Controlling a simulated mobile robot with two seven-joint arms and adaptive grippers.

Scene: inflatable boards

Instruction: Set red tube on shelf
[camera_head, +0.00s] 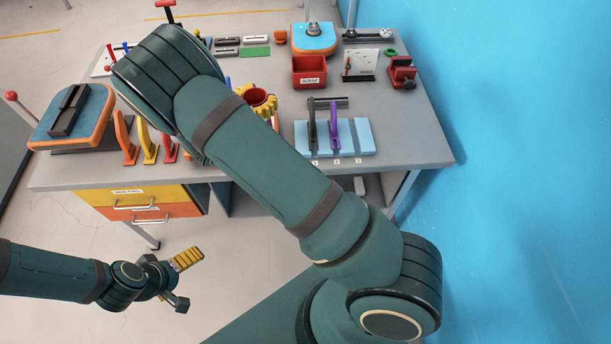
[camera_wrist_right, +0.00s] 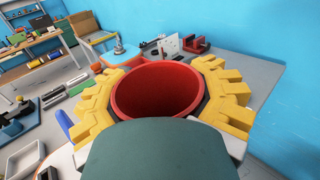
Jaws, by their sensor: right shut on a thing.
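The red tube (camera_wrist_right: 158,88) sits between the yellow toothed fingers of my right gripper (camera_wrist_right: 168,95), its open end facing the wrist camera. In the head view the right gripper (camera_head: 260,102) is shut on the red tube (camera_head: 256,96) over the grey table, partly hidden behind my right arm. I cannot tell if the tube's lower end touches the table. A wooden shelf or bench (camera_wrist_right: 45,74) with things on it stands at the far left in the right wrist view. My left gripper (camera_head: 186,281) is open and empty, low over the floor in front of the table.
The grey table (camera_head: 420,130) carries a red scrap bin (camera_head: 309,73), a light blue board (camera_head: 362,135) with dark and purple upright pieces, a red holder (camera_head: 402,73) and a blue-orange stand (camera_head: 314,38). Orange, yellow and red wedges (camera_head: 148,145) stand at the front left. A blue wall (camera_head: 520,150) is at right.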

